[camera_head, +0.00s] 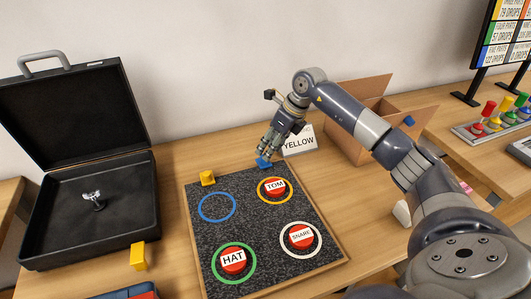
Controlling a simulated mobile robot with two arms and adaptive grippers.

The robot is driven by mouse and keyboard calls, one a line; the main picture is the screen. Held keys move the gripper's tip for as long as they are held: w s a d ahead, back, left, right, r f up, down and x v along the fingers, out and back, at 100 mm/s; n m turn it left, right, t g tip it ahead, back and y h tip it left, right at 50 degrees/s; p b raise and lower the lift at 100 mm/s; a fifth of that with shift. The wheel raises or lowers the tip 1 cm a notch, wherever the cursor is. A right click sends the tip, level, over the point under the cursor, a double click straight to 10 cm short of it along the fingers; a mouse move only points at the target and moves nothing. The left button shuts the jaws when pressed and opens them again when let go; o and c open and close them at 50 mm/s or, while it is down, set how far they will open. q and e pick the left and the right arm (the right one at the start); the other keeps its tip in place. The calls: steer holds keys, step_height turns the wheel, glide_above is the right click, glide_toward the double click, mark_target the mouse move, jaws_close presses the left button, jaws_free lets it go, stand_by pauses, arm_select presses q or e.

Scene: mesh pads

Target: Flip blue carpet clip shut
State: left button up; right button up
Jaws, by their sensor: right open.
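The blue carpet clip (263,163) is at the far edge of the dark speckled carpet (247,217), just beyond the orange ring. My right gripper (268,149) reaches down from above and behind it, with its fingertips close to the clip. The gripper is open; I cannot tell whether it touches the clip. The clip is small here and partly overlapped by the fingers, so its exact lid angle is unclear. My left gripper is not in view.
Red pads labelled TOM (275,187), SNARE (301,237) and HAT (233,261) lie in rings; the blue ring (217,207) is empty. A YELLOW sign (299,143) and cardboard box (355,140) stand behind. An open black case (88,220) and loose yellow clip (139,257) are left.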

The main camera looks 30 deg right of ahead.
steer(key=shift+x, duration=2)
